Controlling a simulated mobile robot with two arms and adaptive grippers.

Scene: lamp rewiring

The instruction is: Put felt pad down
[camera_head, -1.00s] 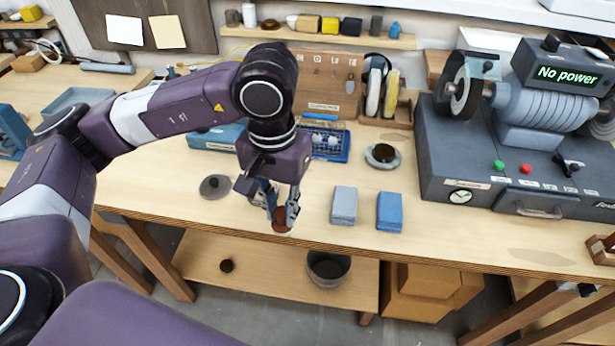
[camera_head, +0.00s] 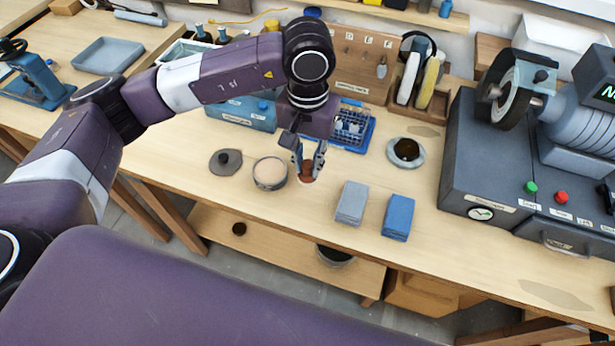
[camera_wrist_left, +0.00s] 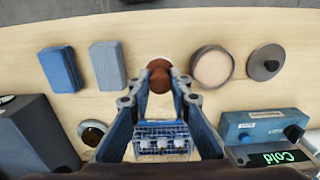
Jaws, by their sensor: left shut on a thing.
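My left gripper (camera_head: 308,172) points down over the workbench and is shut on a small reddish-brown round piece, which I take to be the felt pad (camera_head: 306,178). The pad also shows between the fingertips in the left wrist view (camera_wrist_left: 159,76). It is at or just above the bench top; I cannot tell whether it touches. A round tin with a pale surface (camera_head: 270,173) stands just left of the gripper in the head view, apart from the pad. Its likely lid, a grey disc with a knob (camera_head: 225,162), lies further left. My right gripper is not in view.
Grey (camera_head: 352,203) and blue (camera_head: 398,217) stacked pads lie right of the gripper. A blue basket (camera_head: 355,130) and a blue box (camera_head: 240,116) stand behind. A dish with dark contents (camera_head: 406,152) and a grey machine (camera_head: 480,170) are further right. The front edge is close.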

